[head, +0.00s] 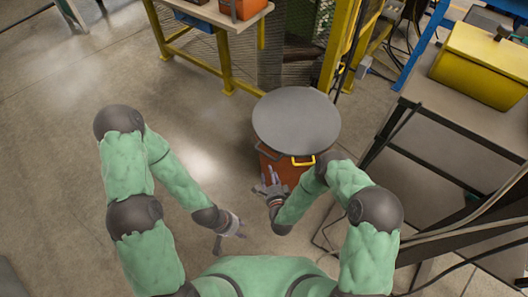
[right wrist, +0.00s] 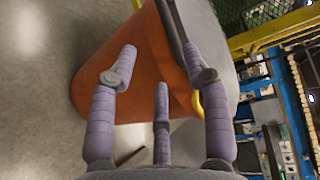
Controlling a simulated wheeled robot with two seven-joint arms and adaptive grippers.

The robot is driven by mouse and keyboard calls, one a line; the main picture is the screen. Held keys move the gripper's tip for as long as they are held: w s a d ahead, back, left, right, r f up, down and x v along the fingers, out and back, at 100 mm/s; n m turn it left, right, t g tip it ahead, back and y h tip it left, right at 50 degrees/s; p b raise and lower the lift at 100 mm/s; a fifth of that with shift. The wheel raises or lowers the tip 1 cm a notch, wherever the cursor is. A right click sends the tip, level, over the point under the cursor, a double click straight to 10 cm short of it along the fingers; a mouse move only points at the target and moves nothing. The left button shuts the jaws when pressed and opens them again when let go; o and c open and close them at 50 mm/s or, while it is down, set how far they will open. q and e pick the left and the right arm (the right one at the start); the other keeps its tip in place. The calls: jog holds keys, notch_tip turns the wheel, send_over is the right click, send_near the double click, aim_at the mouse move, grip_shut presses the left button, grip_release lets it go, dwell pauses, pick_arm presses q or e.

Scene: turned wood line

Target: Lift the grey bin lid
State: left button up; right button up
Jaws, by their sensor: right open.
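The grey bin lid (head: 296,121) is a flat round disc lying on top of an orange-red bin (head: 284,172). A yellow handle (head: 303,161) shows at the lid's near edge. My right gripper (head: 270,184) is open and empty beside the bin's near left side, below the lid's rim. In the right wrist view its spread fingers (right wrist: 160,66) face the orange bin wall (right wrist: 152,52). The lid (right wrist: 212,45) stands at the right there, with the yellow handle (right wrist: 197,103) partly behind a finger. My left gripper (head: 232,236) is lower left, apart from the bin, with fingers spread and empty.
A yellow-framed workbench (head: 228,22) with bins on it stands behind. A grey table (head: 460,108) with a yellow box (head: 482,65) is at the right. Cables (head: 440,238) run along the lower right. The floor (head: 60,120) at the left is clear.

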aim_at(265, 155)
jog(key=shift+m+t, duration=0.3)
jog(key=shift+r+b+x, duration=0.2)
jog(key=shift+b+x, duration=1.65)
jog(key=shift+x, duration=3.7)
jog(key=shift+a, duration=0.1)
grip_shut()
